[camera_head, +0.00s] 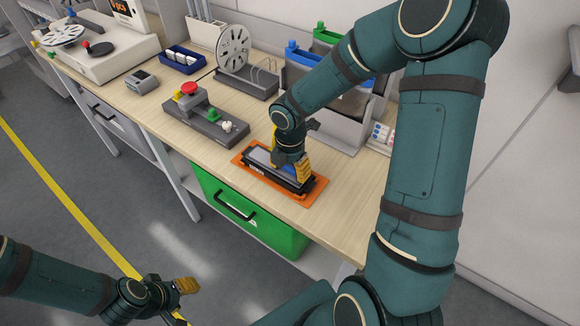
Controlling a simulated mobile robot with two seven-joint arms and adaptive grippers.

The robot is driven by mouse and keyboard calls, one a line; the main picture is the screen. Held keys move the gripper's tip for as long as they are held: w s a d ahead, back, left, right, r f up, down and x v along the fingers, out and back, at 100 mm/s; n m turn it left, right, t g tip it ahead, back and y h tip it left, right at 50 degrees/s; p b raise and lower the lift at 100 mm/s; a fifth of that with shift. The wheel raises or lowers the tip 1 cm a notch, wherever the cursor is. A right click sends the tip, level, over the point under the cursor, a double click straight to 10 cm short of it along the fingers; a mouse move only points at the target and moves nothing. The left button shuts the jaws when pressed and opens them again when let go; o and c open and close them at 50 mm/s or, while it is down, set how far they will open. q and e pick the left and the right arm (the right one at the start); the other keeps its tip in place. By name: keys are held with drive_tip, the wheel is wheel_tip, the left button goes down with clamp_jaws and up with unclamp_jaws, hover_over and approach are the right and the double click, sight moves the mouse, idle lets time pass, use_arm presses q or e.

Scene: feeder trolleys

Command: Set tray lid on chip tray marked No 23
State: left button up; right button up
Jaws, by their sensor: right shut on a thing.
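A black chip tray (268,175) lies on an orange mat (313,194) near the front edge of the wooden bench. A white label shows on its front side, too small to read. A pale bluish-grey panel, which looks like the tray lid (260,156), is at the top of the tray between my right gripper's yellow fingers. My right gripper (290,167) is shut on it, and the fingers hide part of both. I cannot tell whether the lid rests fully on the tray. My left gripper (184,290) is low over the floor, away from the bench, its finger gap unclear.
A grey control box (205,120) with a red button stands left of the mat. Behind are a reel (234,47) on a stand, a blue bin (183,60) and grey racks (335,125). A green drawer (262,228) is below the bench edge. Bare bench lies right of the mat.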

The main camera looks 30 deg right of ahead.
drive_tip(key=shift+f, duration=0.15)
drive_tip(key=o, duration=1.4)
drive_tip(key=shift+c, duration=0.2)
wheel_tip(320, 180, up, 6)
drive_tip(key=p, duration=0.5)
drive_tip(key=shift+p, duration=0.4)
drive_tip(key=shift+s, duration=0.1)
